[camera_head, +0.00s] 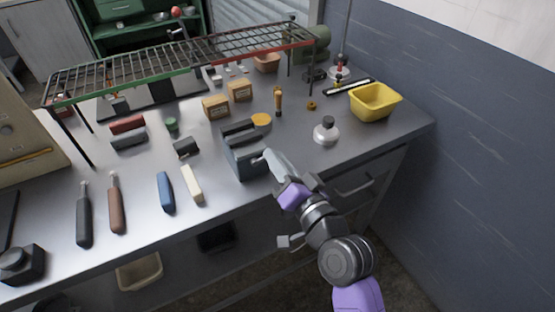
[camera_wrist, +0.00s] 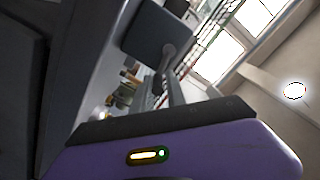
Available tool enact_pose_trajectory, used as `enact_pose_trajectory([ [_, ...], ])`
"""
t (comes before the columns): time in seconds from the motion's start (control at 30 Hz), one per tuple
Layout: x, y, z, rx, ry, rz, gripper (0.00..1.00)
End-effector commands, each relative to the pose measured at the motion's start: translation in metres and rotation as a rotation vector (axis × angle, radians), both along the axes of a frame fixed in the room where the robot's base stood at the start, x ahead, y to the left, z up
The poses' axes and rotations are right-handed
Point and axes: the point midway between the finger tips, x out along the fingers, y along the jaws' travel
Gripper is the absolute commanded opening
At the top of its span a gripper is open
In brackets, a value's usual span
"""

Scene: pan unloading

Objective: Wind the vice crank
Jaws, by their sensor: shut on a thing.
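The grey vice (camera_head: 243,152) stands at the front edge of the metal workbench, with its jaws upward and a round yellow-orange thing just behind it. Its crank is on the front side, mostly hidden by my gripper. My gripper (camera_head: 268,162) reaches in from the lower right to the vice's front and is shut on the crank. In the wrist view the purple gripper body fills the bottom. A dark grey block with a bar (camera_wrist: 155,35) shows beyond it; I cannot tell which part it is.
A white round bottle (camera_head: 325,131) and a yellow bin (camera_head: 375,102) stand to the right. Tools with blue (camera_head: 165,192) and cream (camera_head: 192,185) handles lie left of the vice. A wire rack (camera_head: 130,72) spans the back. A drawer handle (camera_head: 355,188) is below the bench edge.

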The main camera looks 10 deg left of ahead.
Motion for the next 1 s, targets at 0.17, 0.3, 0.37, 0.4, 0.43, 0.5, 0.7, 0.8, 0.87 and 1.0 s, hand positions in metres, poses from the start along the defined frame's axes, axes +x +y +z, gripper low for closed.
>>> enact_pose_trajectory([
  [0.17, -0.0002, -0.0011, -0.0056, -0.014, 0.004, -0.002, 0.00],
  [0.3, -0.0003, -0.0012, -0.0058, -0.022, 0.000, -0.001, 0.00],
  [0.37, -0.0004, -0.0011, -0.0058, -0.026, -0.003, -0.001, 0.00],
  [0.4, -0.0004, -0.0011, -0.0058, -0.029, -0.004, 0.000, 0.00],
  [0.43, -0.0005, -0.0011, -0.0057, -0.031, -0.006, 0.000, 0.00],
  [0.5, -0.0005, -0.0009, -0.0056, -0.036, -0.009, 0.000, 0.00],
  [0.7, -0.0009, -0.0006, -0.0050, -0.056, -0.022, 0.000, 0.00],
  [0.8, -0.0010, -0.0003, -0.0047, -0.070, -0.030, 0.000, 0.00],
  [0.87, -0.0011, -0.0002, -0.0044, -0.080, -0.036, 0.000, 0.00],
  [1.0, -0.0014, 0.0004, -0.0031, -0.111, -0.058, 0.001, 0.00],
])
